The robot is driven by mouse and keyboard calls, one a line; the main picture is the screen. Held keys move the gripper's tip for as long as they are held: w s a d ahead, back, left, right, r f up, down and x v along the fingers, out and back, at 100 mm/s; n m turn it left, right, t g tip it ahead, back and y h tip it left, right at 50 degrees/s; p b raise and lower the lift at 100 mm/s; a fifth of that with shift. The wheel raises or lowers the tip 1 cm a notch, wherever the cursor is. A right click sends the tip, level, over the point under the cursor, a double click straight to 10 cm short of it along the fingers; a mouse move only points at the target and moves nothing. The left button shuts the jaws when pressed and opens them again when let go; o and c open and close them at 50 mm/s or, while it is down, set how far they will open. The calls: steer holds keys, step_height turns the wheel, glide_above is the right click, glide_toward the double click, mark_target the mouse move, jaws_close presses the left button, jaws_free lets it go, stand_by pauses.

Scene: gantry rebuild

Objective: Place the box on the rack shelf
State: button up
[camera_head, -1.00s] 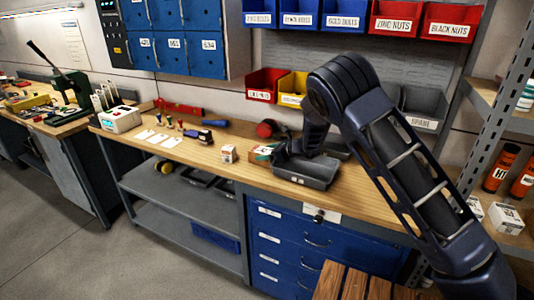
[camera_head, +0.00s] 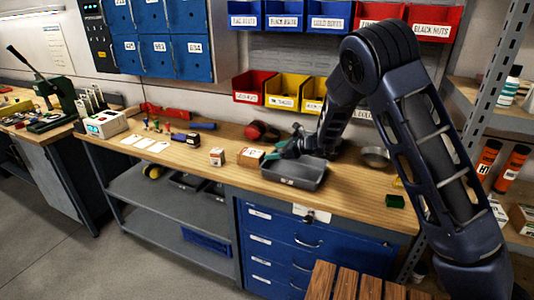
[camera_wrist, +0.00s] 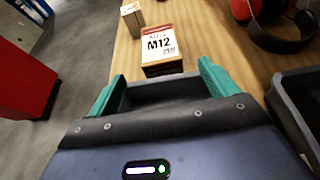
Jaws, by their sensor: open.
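A small white-and-brown box labelled M12 (camera_wrist: 162,46) stands on the wooden bench, just ahead of my gripper in the wrist view. It also shows in the head view (camera_head: 249,156), left of the grey tray. My gripper (camera_wrist: 162,82) is open, its two teal fingers apart with nothing between them. In the head view my gripper (camera_head: 271,154) is low over the bench, close to the box's right side. A second, smaller box (camera_head: 217,157) stands to the left; it also shows in the wrist view (camera_wrist: 131,16). The rack shelf (camera_head: 512,130) is at the right edge.
A grey tray (camera_head: 296,174) lies beside my gripper. Red headphones (camera_wrist: 275,20) lie behind it. Orange tubes (camera_head: 510,167) and white boxes stand on the rack's lower shelf.

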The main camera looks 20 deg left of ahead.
steer(key=shift+o, duration=0.4)
steer(key=shift+v, duration=0.9)
